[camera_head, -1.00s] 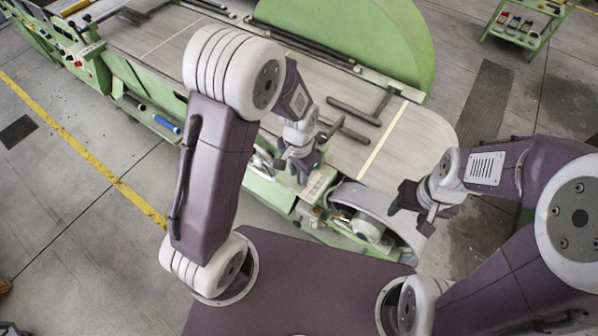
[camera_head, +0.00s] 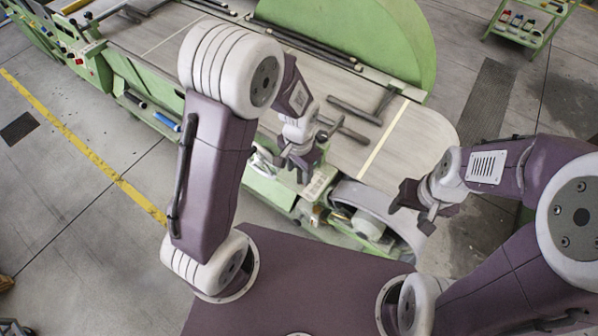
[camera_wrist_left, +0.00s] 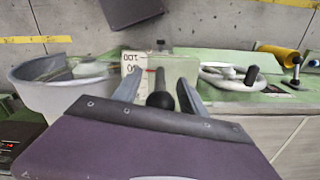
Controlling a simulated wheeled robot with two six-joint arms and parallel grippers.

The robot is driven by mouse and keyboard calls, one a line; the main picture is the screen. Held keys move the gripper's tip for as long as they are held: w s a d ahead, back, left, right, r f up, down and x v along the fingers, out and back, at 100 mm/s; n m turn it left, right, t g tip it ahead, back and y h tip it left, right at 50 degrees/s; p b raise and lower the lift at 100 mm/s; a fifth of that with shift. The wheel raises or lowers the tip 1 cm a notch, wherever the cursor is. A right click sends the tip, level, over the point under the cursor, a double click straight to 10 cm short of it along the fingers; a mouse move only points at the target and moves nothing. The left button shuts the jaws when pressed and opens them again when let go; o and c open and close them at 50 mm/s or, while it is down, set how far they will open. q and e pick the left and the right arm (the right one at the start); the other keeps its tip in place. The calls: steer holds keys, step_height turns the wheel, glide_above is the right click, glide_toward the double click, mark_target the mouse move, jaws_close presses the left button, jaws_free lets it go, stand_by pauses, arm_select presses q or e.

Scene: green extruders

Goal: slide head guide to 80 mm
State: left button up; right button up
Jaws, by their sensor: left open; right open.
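A white scale plate (camera_wrist_left: 143,70) with upside-down black figures and a short red mark lies on the green machine in the left wrist view. It also shows in the head view as a pale strip (camera_head: 318,184). A black ball knob (camera_wrist_left: 160,99) on a dark stem appears between the fingers of my left gripper (camera_wrist_left: 158,88). I cannot tell whether the fingers touch it. In the head view the left gripper (camera_head: 298,166) is open over the machine's near edge, and it hides the knob. My right gripper (camera_head: 412,205) is open and empty, right of the grey curved housing.
A white handwheel (camera_wrist_left: 228,77) with a black handle sits right of the scale in the left wrist view. A grey curved housing (camera_wrist_left: 60,88) stands to the left. Dark bars (camera_head: 340,132) lie on the machine's table (camera_head: 400,150). A green cart (camera_head: 525,22) stands far right.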

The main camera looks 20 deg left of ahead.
arm_select(q)
step_height(320, 180, up, 8)
arm_select(e)
steer(key=shift+r, duration=0.2)
arm_select(q)
steer(key=shift+s+f, duration=0.1)
arm_select(e)
steer(key=shift+f, duration=0.1)
stand_by(0.3)
